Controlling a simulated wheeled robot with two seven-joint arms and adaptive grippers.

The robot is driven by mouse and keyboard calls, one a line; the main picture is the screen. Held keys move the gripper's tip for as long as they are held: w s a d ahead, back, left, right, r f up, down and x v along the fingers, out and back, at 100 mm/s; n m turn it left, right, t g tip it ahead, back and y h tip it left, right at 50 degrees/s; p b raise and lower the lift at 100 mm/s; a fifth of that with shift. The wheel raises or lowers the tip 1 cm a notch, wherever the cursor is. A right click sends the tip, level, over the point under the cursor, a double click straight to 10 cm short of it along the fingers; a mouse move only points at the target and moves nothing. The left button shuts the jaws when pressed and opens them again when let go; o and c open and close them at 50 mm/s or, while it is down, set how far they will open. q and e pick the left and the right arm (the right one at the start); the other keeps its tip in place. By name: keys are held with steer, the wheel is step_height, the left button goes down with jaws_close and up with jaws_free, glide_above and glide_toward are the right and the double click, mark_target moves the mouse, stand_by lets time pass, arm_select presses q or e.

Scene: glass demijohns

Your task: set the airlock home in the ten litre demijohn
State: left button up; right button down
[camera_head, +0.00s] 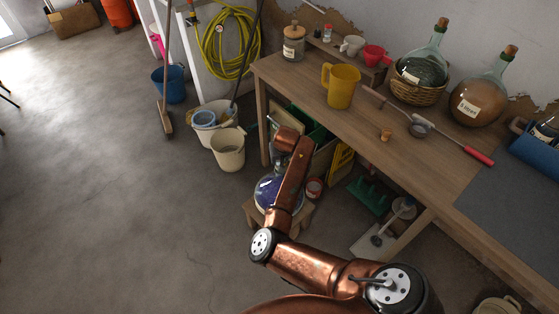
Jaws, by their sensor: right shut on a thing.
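My right arm reaches in from the bottom. Its copper end, with the right gripper (287,139), is over the floor in front of the bench. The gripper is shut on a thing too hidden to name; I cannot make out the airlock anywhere. Below, a bluish glass demijohn (268,190) stands on a low wooden stool (250,212), its neck and much of its body hidden by my arm. On the bench, a corked demijohn (430,68) sits in a wicker basket (415,95). Another corked one (479,103) is labelled 5 litres. My left gripper is not in view.
The wooden bench (420,165) carries a yellow jug (341,86), a small cork-coloured piece (386,135), a red-handled tool (478,156) and a blue crate (533,150). Buckets (228,150) and a broom (166,118) stand left of the bench.

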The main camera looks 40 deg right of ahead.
steer(key=shift+f, duration=0.1)
steer(key=c, duration=1.6)
jaws_free()
arm_select(q)
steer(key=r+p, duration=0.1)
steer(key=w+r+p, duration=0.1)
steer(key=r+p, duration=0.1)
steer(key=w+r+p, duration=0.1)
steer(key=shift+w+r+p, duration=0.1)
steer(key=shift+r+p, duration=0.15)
steer(key=shift+p, duration=0.15)
arm_select(e)
steer(key=v, duration=0.6)
steer(key=shift+s, duration=0.1)
